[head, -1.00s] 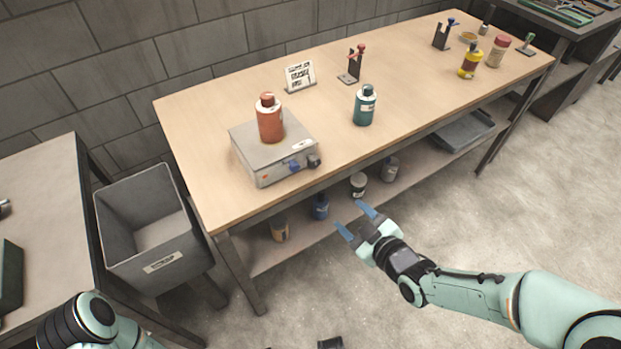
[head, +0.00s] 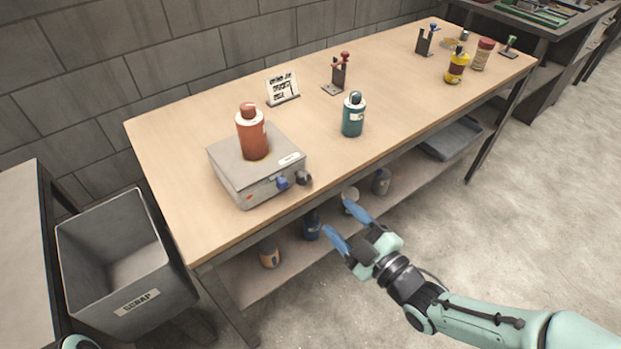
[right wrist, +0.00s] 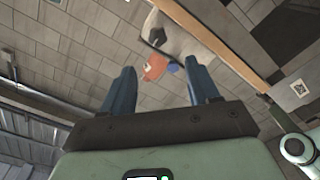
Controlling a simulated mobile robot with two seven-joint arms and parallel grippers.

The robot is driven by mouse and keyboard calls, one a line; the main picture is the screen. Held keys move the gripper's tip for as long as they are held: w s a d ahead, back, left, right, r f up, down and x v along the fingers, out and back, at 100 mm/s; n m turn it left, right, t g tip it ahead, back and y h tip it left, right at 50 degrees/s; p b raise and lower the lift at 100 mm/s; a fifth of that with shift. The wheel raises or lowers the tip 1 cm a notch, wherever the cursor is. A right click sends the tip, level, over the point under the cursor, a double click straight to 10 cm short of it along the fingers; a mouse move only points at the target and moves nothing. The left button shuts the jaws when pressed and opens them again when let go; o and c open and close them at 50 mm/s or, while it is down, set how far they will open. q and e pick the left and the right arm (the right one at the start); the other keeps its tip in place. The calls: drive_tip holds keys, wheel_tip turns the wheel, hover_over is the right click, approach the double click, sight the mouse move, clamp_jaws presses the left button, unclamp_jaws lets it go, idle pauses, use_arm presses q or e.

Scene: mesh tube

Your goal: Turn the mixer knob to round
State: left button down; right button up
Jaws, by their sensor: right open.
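The mixer (head: 232,178) is a low grey box near the left end of the wooden table (head: 330,165). A red-orange bottle (head: 252,136) stands upright on its top. Its front face carries a blue knob (head: 282,183) and, to the right, a dark knob (head: 304,178). The markings around the knobs are too small to read. My right gripper (head: 338,218) is open and empty, in front of the table edge, right of and below the knobs in the head view, touching nothing. Its blue fingers also show in the right wrist view (right wrist: 163,90). My left gripper is out of view.
A teal bottle (head: 353,115) stands right of the mixer. A small sign (head: 282,88) and a red-topped stand (head: 338,76) are behind. Several containers sit on the lower shelf (head: 345,215). A grey scrap bin (head: 120,265) stands left. The floor at right is clear.

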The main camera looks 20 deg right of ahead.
sight(305, 181)
drive_tip(key=p+x, duration=0.1)
drive_tip(key=x, duration=1)
drive_tip(key=shift+w+r, duration=0.15)
drive_tip(key=shift+w, duration=0.1)
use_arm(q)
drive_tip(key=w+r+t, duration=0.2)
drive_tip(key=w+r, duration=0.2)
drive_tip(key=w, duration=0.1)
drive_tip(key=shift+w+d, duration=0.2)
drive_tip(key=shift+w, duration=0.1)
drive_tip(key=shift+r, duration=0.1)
use_arm(e)
drive_tip(key=c, duration=1)
drive_tip(key=shift+c, duration=0.2)
